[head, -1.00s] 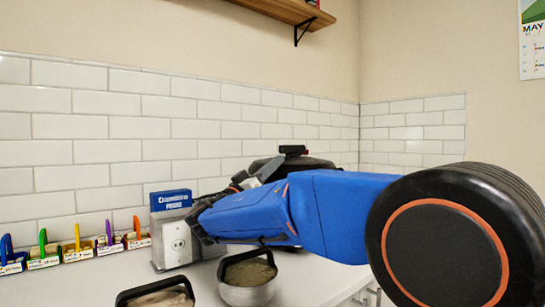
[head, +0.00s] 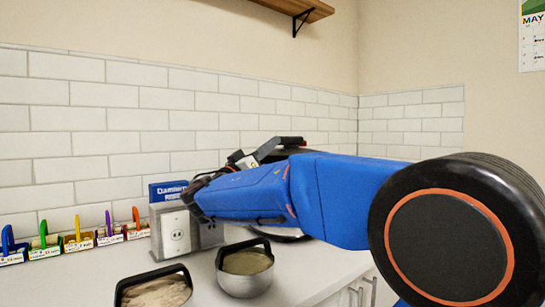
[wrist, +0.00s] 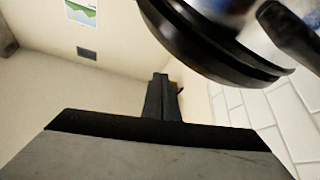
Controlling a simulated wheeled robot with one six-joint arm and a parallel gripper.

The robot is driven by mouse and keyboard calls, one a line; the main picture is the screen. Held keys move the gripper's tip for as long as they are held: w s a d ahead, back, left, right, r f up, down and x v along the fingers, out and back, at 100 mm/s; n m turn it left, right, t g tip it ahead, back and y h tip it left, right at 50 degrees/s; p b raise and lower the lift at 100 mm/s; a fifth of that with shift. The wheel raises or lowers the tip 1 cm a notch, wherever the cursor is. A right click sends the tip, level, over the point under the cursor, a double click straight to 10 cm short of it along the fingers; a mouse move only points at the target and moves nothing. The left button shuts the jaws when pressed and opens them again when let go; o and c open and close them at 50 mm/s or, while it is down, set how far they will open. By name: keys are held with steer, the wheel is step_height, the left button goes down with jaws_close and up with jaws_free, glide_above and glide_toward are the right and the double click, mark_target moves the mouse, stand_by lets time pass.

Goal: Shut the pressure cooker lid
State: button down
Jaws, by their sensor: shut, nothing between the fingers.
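My gripper (head: 290,141) is beyond my blue arm, its dark fingers pointing right. In the wrist view its fingers (wrist: 160,98) are together with nothing between them. The pressure cooker (head: 290,238) is mostly hidden behind my arm; only a slice of its lower edge shows below it. In the wrist view a round black-rimmed part, apparently the cooker's lid (wrist: 205,45), fills the upper right, close to but apart from the fingers. How far the lid is open I cannot tell.
Two metal containers with dark handles, one at centre (head: 245,285) and one at left (head: 153,292), stand in front. A grey outlet box (head: 177,235) and a row of colourful-handled small boxes (head: 76,243) line the tiled wall. A wooden shelf (head: 290,8) hangs above.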

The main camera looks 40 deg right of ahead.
steer(key=w+v, duration=0.1)
steer(key=v, duration=0.8)
steer(key=shift+w+a, duration=0.25)
steer(key=shift+a, duration=0.25)
